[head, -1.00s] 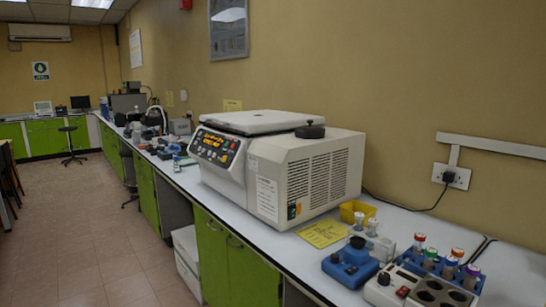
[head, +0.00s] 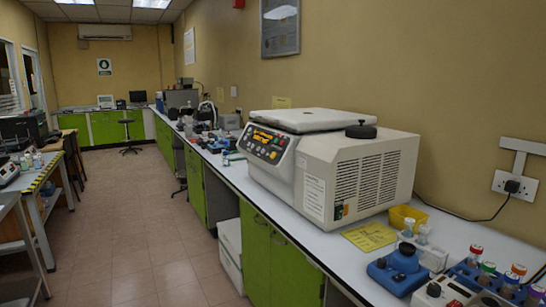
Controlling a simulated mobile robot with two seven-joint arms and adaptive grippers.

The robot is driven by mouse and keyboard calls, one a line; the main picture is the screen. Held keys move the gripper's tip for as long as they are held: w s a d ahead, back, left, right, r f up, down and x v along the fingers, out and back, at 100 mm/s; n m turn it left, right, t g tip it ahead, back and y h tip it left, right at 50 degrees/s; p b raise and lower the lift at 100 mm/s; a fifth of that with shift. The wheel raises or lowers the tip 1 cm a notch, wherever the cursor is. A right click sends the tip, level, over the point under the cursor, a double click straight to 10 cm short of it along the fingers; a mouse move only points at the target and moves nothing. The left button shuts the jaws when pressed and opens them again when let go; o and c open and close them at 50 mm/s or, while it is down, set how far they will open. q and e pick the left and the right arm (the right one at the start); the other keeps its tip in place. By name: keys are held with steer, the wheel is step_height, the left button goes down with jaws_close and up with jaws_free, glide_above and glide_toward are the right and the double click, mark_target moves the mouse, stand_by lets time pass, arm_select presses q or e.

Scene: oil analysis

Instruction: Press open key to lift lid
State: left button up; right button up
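A large beige centrifuge (head: 345,175) stands on the white bench along the right wall. Its lid (head: 310,120) is a flat white panel on top and looks closed, with a black round knob (head: 361,131) on the housing beside it. The control panel (head: 267,142) faces left, with a display and several coloured keys. The keys are too small to read, so I cannot tell which is the open key. Neither of my grippers shows in the head view.
The bench (head: 345,258) also holds a blue device (head: 398,270), a yellow tray (head: 408,217), a yellow sheet (head: 369,237) and a blue rack of capped tubes (head: 500,283). The tiled floor (head: 150,230) left of the green cabinets is clear. A side table (head: 45,205) stands at the left.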

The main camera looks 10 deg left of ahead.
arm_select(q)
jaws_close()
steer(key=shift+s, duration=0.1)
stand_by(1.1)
